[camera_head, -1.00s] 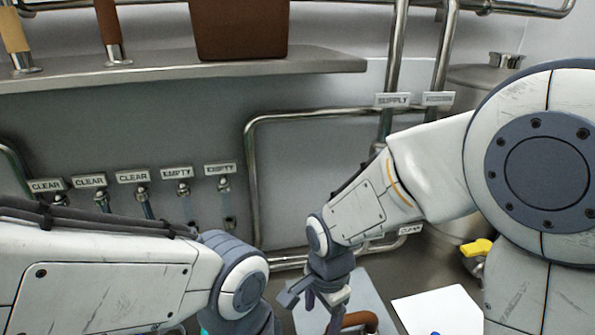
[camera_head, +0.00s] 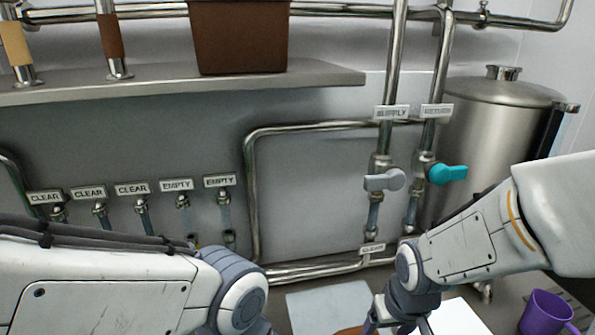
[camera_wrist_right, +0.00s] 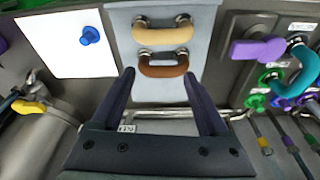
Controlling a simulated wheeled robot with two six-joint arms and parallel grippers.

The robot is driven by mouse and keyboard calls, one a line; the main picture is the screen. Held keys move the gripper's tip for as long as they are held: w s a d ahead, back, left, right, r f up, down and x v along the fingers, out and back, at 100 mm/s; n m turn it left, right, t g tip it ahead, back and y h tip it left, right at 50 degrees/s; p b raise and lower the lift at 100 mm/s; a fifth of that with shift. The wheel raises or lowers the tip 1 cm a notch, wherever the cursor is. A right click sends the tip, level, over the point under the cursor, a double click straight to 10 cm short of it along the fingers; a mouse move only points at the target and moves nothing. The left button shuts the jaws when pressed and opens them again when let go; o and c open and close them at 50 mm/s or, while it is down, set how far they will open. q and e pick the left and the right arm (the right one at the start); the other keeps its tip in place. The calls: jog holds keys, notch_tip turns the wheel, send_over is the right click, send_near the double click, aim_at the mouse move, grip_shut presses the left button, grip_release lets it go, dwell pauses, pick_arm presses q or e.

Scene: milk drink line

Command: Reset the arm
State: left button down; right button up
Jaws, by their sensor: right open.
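My right gripper (camera_head: 398,325) is at the bottom of the head view, low over the counter. Its two dark fingers show in the right wrist view (camera_wrist_right: 159,74); they are apart, with nothing between them. Beyond the fingertips are a brown handle (camera_wrist_right: 163,71) and a tan handle (camera_wrist_right: 163,33) on a light grey plate (camera_wrist_right: 120,30). My left forearm enters the head view from the left; its gripper is out of frame.
Grey (camera_head: 385,180) and teal (camera_head: 447,174) valve levers sit on pipes at the wall. A steel tank (camera_head: 490,125) stands at right, a purple cup (camera_head: 545,312) at lower right. A white sheet (camera_wrist_right: 65,45) with a blue knob lies beside the plate. A shelf (camera_head: 180,85) juts above.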

jog(key=s+a+r+n+g, duration=0.1)
jog(key=s+a+r+n, duration=0.1)
jog(key=s+a, duration=0.3)
jog(key=s+a+r+n+g, duration=0.1)
jog(key=s+a+r+n, duration=0.1)
jog(key=s+a+n, duration=0.2)
jog(key=s+a+b, duration=0.1)
jog(key=s+a, duration=0.1)
jog(key=s, duration=0.1)
jog(key=shift+s+a+y, duration=0.2)
jog(key=shift+s+y, duration=0.15)
jog(key=shift+y, duration=0.05)
jog(key=shift+r, duration=0.1)
